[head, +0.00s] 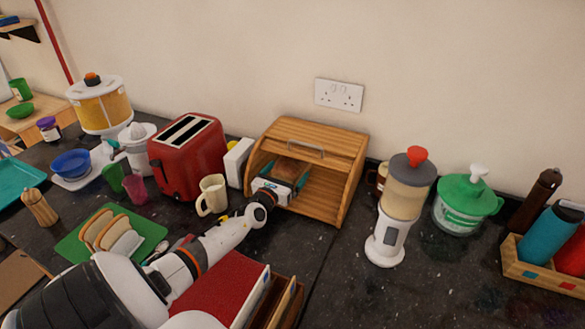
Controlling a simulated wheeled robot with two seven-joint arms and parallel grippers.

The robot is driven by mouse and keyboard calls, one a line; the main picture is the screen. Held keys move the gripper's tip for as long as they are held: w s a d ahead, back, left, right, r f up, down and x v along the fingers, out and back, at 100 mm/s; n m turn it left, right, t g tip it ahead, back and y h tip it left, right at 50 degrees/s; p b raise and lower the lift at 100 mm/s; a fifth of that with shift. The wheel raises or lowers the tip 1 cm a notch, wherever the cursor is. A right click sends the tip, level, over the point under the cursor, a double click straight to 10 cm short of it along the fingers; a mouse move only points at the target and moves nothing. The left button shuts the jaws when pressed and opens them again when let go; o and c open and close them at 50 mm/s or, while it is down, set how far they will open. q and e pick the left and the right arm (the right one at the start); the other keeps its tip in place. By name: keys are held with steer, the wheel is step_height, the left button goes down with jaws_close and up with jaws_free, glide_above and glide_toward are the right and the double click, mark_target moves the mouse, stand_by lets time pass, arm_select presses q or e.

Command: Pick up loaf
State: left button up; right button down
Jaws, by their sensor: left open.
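The loaf (291,166) is a brown shape inside the wooden bread bin (345,190), whose front is open. Only a small part of the loaf shows, as my gripper hides much of it. My left gripper (293,176) is open and reaches into the bin's opening, right at the loaf. I cannot tell whether its fingers touch the loaf. My right gripper is out of view.
A red toaster (189,160) and a cream mug (212,195) stand left of the bin. A grey-lidded dispenser (402,205) and a green-lidded tub (465,205) stand to the right. Sliced bread lies on a green board (72,243).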

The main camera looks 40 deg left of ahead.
arm_select(q)
steer(key=shift+x, duration=1.2)
steer(key=shift+s, duration=0.1)
steer(key=c, duration=0.8)
steer(key=shift+c, duration=1.2)
